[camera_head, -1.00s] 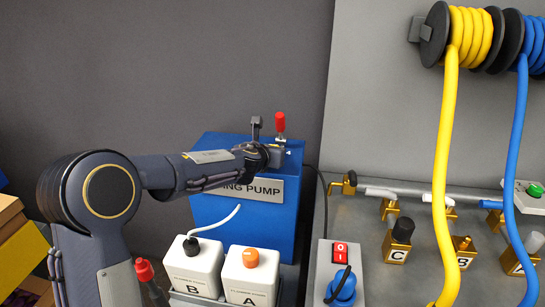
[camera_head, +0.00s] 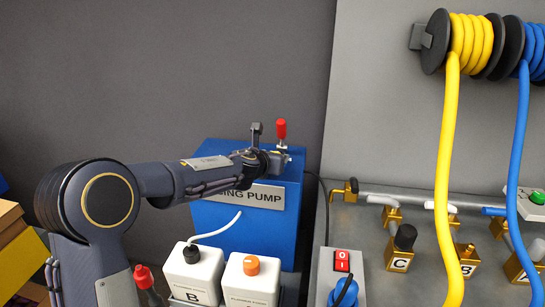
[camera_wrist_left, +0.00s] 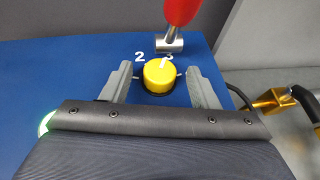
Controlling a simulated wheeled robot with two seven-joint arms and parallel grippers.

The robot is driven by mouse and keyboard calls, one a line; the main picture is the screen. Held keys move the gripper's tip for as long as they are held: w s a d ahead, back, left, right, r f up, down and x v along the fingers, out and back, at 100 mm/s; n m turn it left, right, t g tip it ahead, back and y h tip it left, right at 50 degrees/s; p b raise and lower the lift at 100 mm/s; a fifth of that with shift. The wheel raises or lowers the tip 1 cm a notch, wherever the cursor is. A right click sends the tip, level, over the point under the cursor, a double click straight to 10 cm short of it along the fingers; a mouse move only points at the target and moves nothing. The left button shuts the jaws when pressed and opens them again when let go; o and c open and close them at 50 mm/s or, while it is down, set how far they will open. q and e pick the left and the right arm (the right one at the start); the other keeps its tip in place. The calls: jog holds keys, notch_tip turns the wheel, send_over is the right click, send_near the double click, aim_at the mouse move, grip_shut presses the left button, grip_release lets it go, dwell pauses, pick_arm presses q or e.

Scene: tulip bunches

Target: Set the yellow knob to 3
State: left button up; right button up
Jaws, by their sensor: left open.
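The yellow knob (camera_wrist_left: 159,76) sits on the blue top of the dosing pump, seen in the left wrist view. My left gripper (camera_wrist_left: 160,71) is open, with one finger on each side of the knob and a gap visible on both sides. In the head view my left gripper (camera_head: 277,162) is over the pump (camera_head: 222,222) top, and the knob is hidden there.
A red-handled lever (camera_head: 281,130) stands right behind the knob, close to my fingers. White bottle B (camera_head: 193,272) and a second white bottle (camera_head: 250,280) are in front of the pump. A grey valve bench (camera_head: 370,235) with yellow and blue hoses is at the right.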

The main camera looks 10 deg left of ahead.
pick_arm(q)
jog(key=v, duration=0.7)
jog(key=shift+s+a+r, duration=0.1)
jog(key=shift+s+r, duration=0.1)
jog(key=shift+s, duration=0.15)
jog(key=shift+s+a+r+n, duration=0.1)
jog(key=shift+a+r+n, duration=0.05)
jog(key=shift+a+n, duration=0.15)
jog(key=s+a+r+n+g+y+p, duration=0.1)
jog(key=s+a+n+g+y+p, duration=0.3)
jog(key=s+a+n, duration=1.35)
jog(key=s+d+f+n+g+h, duration=0.2)
jog(key=s+d+n, duration=0.4)
jog(key=s+n, duration=0.4)
jog(key=s+d+f+n+g+h, duration=0.1)
jog(key=s+d+f+n+h, duration=0.2)
jog(key=s+d+n, duration=0.4)
jog(key=s+n, duration=0.3)
jog(key=n, duration=0.1)
jog(key=shift+s+f+n+g+p, duration=0.25)
jog(key=shift+f+n+g+p, duration=0.1)
jog(key=shift+f+g, duration=0.05)
